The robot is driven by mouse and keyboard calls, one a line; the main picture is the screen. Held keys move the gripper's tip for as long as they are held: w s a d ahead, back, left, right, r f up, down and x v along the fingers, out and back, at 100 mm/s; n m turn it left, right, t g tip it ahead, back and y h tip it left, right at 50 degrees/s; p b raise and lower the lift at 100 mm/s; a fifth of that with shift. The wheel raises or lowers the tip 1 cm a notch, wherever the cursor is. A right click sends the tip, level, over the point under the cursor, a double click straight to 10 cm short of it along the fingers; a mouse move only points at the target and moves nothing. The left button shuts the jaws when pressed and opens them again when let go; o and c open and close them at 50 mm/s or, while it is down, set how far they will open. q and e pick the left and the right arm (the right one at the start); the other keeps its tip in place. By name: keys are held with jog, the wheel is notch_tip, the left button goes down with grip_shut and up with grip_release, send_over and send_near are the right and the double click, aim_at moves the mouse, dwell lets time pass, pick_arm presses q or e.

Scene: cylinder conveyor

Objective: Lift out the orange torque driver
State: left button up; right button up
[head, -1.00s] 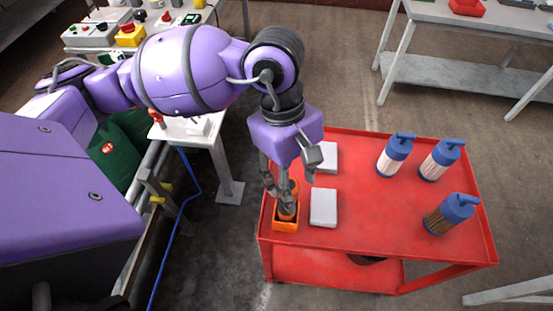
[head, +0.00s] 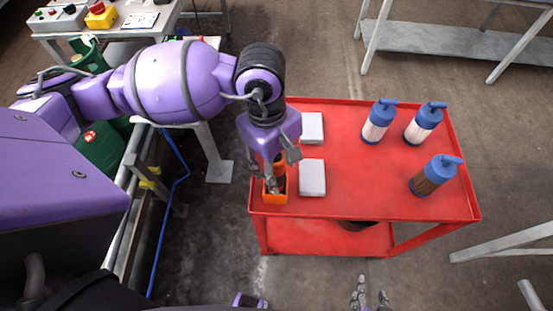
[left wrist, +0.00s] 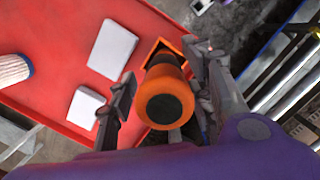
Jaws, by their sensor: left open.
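The orange torque driver (left wrist: 168,88) has a black end and stands in an orange open-top holder (head: 275,199) at the cart's left front corner. In the left wrist view, it lies between the two fingers of my left gripper (left wrist: 160,66), with a gap to the left finger. My left gripper (head: 279,174) is open around the driver's upper part in the head view and partly hides it. My right gripper (head: 371,292) shows at the bottom edge with its fingers apart and empty, away from the cart.
The red cart top (head: 350,185) carries two white boxes, the nearer one (head: 312,178) close to the holder. Several blue-capped bottles (head: 422,124) stand at the right. A conveyor frame (head: 135,165) and a blue cable lie left of the cart. The cart's middle is clear.

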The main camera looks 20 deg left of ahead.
pick_arm(q)
grip_shut()
jog(key=c, duration=0.7)
grip_release()
grip_shut()
jog(key=shift+r+p, duration=1.55)
jog(key=shift+r, duration=2.3)
pick_arm(e)
jog(key=w+r+t, duration=0.1)
jog(key=w+r, duration=0.3)
jog(key=r, duration=0.1)
jog(key=shift+r, duration=0.2)
pick_arm(q)
jog(key=shift+w, duration=0.1)
